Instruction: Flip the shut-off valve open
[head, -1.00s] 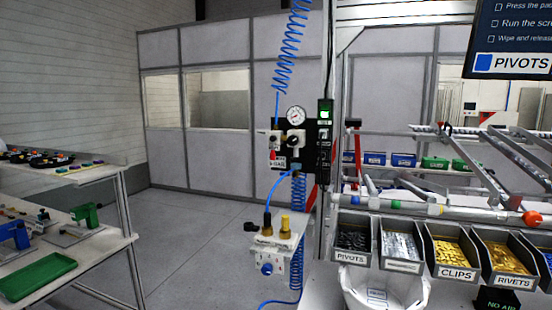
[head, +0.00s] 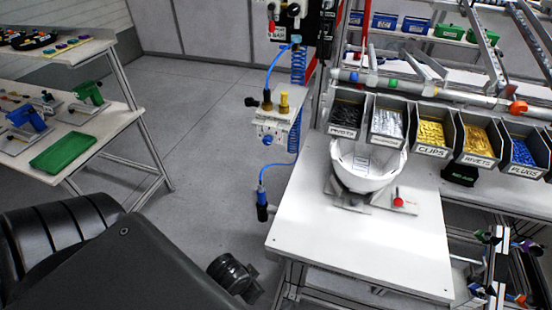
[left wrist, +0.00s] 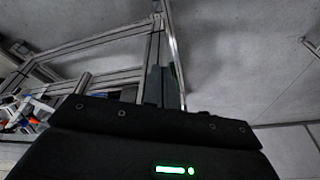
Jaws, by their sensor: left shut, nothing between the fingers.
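The air panel (head: 305,22) is cut off by the top edge of the head view. A small red lever (head: 271,12), apparently the shut-off valve's, shows on the panel's left side; its exact position is too small to tell. My left arm crosses the lower left of the head view, well below and left of the panel, and its fingers do not show there. In the left wrist view my left gripper (left wrist: 163,75) is shut and empty, its dark fingers hard to make out beyond the black housing. My right gripper is out of view.
A white box with brass fittings (head: 277,127) and a blue hose stands below the panel. A side bench with a green tray (head: 63,152) stands left. Grey floor lies between.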

